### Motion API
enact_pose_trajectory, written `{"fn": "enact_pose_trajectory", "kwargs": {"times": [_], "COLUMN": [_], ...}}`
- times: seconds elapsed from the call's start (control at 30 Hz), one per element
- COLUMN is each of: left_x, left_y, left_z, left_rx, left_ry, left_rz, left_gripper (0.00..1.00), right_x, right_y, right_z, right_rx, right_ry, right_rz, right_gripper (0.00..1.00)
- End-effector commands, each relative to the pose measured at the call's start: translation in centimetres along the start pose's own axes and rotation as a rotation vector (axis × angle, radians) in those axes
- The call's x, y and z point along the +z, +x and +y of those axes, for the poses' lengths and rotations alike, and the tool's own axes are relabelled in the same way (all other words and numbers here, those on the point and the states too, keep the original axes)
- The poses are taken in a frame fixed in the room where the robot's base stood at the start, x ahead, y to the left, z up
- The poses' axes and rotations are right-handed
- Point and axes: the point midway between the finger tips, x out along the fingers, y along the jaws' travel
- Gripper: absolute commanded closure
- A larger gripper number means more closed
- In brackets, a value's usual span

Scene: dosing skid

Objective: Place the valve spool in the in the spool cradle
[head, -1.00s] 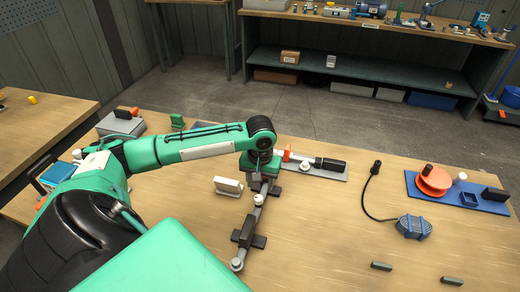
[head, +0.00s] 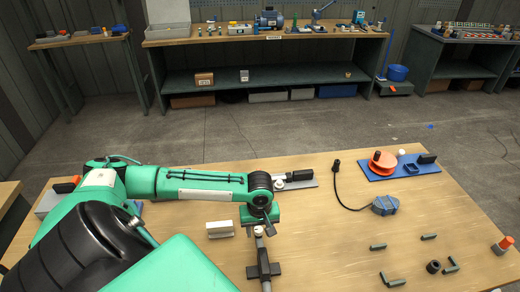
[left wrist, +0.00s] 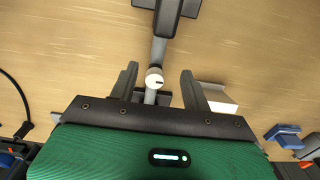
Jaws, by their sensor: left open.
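I take the grey rod with a pale round knob to be the valve spool (head: 259,247). It also shows in the left wrist view (left wrist: 158,50). I take the dark crosspieces beneath it to be the spool cradle (head: 274,269), with one block at the top of the left wrist view (left wrist: 166,12). The rod appears to lie along them, but I cannot tell whether it is fully seated. My left gripper (head: 259,230) hangs over the rod from above. In the left wrist view, its open fingers (left wrist: 158,72) stand either side of the rod and knob, apart from it.
A white block (head: 220,229) stands left of the gripper. A black-handled piece on a grey plate (head: 311,182) lies behind. A corded blue device (head: 385,206), a blue board with an orange disc (head: 410,167) and several grey bars (head: 378,247) lie to the right.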

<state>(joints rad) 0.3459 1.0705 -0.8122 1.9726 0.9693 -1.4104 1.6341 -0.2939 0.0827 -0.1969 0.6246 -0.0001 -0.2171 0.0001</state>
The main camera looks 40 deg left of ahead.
Motion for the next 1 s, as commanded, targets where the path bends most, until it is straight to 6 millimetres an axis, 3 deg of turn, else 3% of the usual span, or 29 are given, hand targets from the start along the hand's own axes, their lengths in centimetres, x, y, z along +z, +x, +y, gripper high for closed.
{"fn": "enact_pose_trajectory", "kwargs": {"times": [0.2, 0.5, 0.8, 1.0], "left_x": [0.0, -0.2, -0.5, -0.5], "left_y": [4.0, 6.1, 9.9, 10.5], "left_z": [0.1, 0.1, 0.3, 0.4], "left_rx": [-0.001, -0.001, -0.001, 0.001], "left_ry": [-0.001, 0.001, 0.0, 0.002], "left_rz": [-0.002, -0.001, -0.001, 0.0], "left_gripper": [0.52, 0.52, 0.52, 0.52], "right_x": [-0.3, 1.4, 0.7, 0.4], "right_y": [-0.6, -1.2, -2.2, -2.1], "right_z": [0.6, -0.5, -1.2, -0.9], "right_rx": [0.006, -0.005, -0.013, -0.01], "right_ry": [-0.001, -0.002, -0.001, -0.002], "right_rz": [0.001, -0.023, -0.015, -0.011], "right_gripper": [0.64, 0.64, 0.64, 0.64]}}
